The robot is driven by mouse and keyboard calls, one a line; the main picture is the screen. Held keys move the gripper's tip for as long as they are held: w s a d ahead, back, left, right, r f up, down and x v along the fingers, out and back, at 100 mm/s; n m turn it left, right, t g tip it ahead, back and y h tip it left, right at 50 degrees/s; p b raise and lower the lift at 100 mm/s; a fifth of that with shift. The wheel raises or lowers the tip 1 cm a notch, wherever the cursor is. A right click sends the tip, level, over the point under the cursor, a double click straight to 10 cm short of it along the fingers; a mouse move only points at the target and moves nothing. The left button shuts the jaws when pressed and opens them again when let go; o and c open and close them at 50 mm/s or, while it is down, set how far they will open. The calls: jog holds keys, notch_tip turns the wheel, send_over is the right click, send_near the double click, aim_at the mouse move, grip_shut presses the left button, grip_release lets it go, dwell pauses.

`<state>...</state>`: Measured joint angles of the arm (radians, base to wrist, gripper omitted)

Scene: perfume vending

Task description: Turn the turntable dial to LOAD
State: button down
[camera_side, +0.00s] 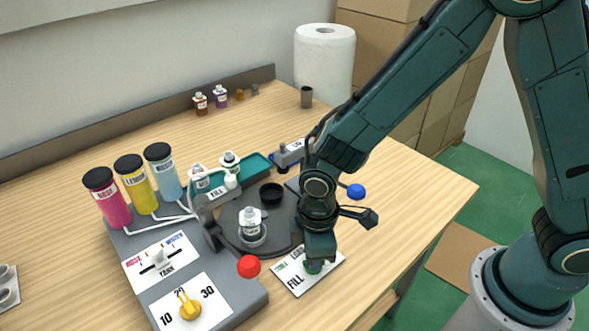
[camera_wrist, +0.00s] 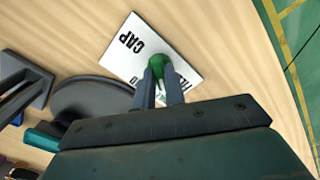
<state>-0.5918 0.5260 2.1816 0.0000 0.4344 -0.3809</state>
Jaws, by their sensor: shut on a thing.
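The turntable dial is a green knob (camera_side: 313,267) on a white label plate (camera_side: 289,275) at the right front of the grey machine. In the side view FILL reads clearly on the plate, and another word behind it is partly covered by my gripper. In the wrist view CAP is readable on the plate (camera_wrist: 127,62), and the rest is mostly hidden. My gripper (camera_side: 315,259) points down and is shut on the green knob, which also shows between the fingers in the wrist view (camera_wrist: 158,63). I cannot tell which word the knob points to.
The dark turntable (camera_side: 272,237) holds a small bottle (camera_side: 250,222) and a black cup (camera_side: 271,193). A red ball-ended lever (camera_side: 249,266) stands just left of the plate. A blue knob (camera_side: 356,191) is behind my gripper.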

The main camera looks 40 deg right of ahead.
jog(key=m, duration=0.5)
jog(key=shift+m, duration=0.3)
jog(key=m, duration=0.5)
jog(key=shift+r, duration=0.1)
jog(key=shift+m, duration=0.3)
jog(key=c, duration=1.5)
grip_release()
jog(key=shift+o, duration=0.2)
jog(key=shift+r, duration=0.1)
notch_tip(320, 180, up, 14)
jog(key=shift+f, duration=0.2)
